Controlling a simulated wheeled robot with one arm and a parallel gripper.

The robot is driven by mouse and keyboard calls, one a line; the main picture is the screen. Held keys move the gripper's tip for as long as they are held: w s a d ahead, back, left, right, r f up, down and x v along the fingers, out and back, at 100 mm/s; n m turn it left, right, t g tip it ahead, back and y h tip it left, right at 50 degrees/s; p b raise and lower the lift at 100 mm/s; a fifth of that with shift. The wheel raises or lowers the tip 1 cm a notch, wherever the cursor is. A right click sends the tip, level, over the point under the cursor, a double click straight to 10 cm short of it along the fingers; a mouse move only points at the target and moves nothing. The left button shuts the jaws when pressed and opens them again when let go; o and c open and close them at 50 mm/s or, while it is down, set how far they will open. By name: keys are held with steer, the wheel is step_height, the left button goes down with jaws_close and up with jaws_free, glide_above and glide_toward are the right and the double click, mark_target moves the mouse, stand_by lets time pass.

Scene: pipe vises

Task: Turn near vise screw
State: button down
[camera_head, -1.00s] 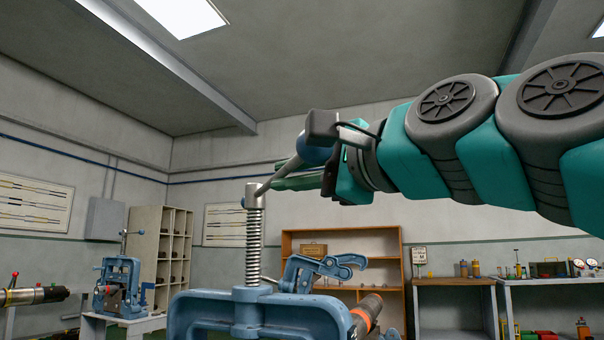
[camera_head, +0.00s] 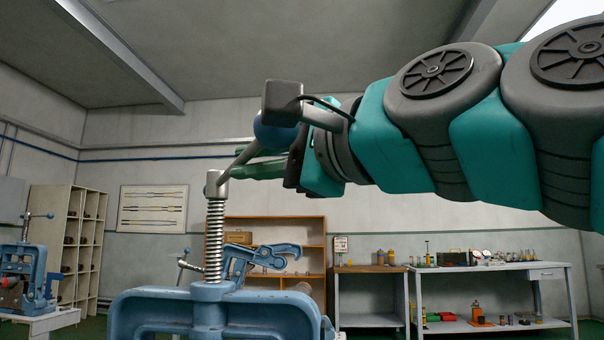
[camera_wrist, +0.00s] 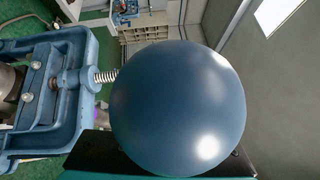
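The near vise (camera_head: 150,312) is a blue yoke at the bottom of the head view. Its threaded steel screw (camera_head: 214,240) stands upright, with a steel head on top. A steel handle bar (camera_head: 241,157) slants up to the right from this head to a dark blue ball (camera_head: 274,135). My gripper (camera_head: 262,168) is at the ball end of the bar, with a green finger reaching left below it. Whether the fingers close on the bar is hidden. In the wrist view the ball (camera_wrist: 178,108) is very close and covers the middle, with the screw (camera_wrist: 106,76) behind it.
A blue latch hook (camera_head: 262,258) rises behind the vise. Another blue vise (camera_head: 22,275) stands on a bench at far left. Wooden shelves (camera_head: 240,228), a grey cabinet (camera_head: 93,240) and a workbench (camera_head: 480,270) with small items line the back.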

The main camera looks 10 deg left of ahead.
steer(key=c, duration=0.8)
jaws_free()
steer(key=shift+c, duration=0.2)
steer(key=v, duration=0.7)
steer(key=shift+s+d+b, duration=0.25)
steer(key=shift+d+b, duration=0.05)
steer(key=shift+b, duration=0.15)
